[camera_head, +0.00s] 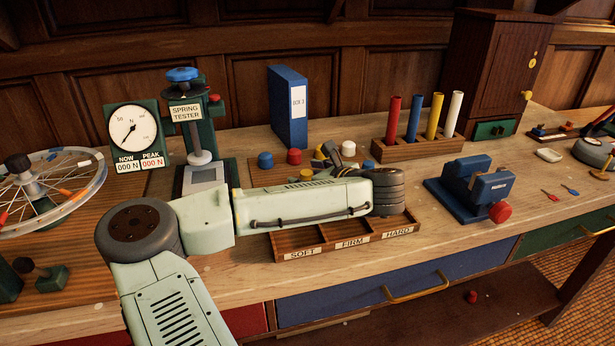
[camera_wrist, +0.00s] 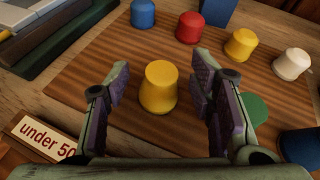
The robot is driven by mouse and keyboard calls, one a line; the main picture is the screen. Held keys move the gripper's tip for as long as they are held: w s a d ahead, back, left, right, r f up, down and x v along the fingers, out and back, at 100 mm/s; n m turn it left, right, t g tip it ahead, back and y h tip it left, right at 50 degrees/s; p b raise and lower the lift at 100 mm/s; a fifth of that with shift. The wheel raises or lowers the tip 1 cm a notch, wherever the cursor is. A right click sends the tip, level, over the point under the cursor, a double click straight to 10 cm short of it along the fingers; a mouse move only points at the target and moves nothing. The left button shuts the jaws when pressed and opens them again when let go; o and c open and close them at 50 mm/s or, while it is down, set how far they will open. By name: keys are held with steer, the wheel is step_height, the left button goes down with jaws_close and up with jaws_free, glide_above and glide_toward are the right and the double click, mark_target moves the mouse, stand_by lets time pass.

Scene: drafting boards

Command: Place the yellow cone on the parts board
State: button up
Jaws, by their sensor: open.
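The yellow cone (camera_wrist: 158,88) is a tapered, flat-topped piece standing upright on a striped brown wooden board (camera_wrist: 105,70), which I take to be the parts board. My gripper (camera_wrist: 159,82) is open, with one purple-padded finger on each side of the cone and a visible gap to each. In the head view, the cone (camera_head: 306,173) shows as a small yellow patch behind my forearm, and my gripper (camera_head: 328,158) is partly hidden by my wrist. Most of the board is hidden there.
Blue (camera_wrist: 143,13), red (camera_wrist: 190,27), another yellow (camera_wrist: 241,43) and white (camera_wrist: 291,64) pieces stand along the board's far side. A sorting tray (camera_head: 345,240) and blue clamp-like device (camera_head: 475,187) stand nearby. The spring tester (camera_head: 187,112) stands left.

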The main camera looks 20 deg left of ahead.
steer(key=b+v, duration=0.2)
steer(key=v, duration=0.9)
steer(key=shift+s+d+b, duration=0.25)
steer(key=shift+d+b, duration=0.05)
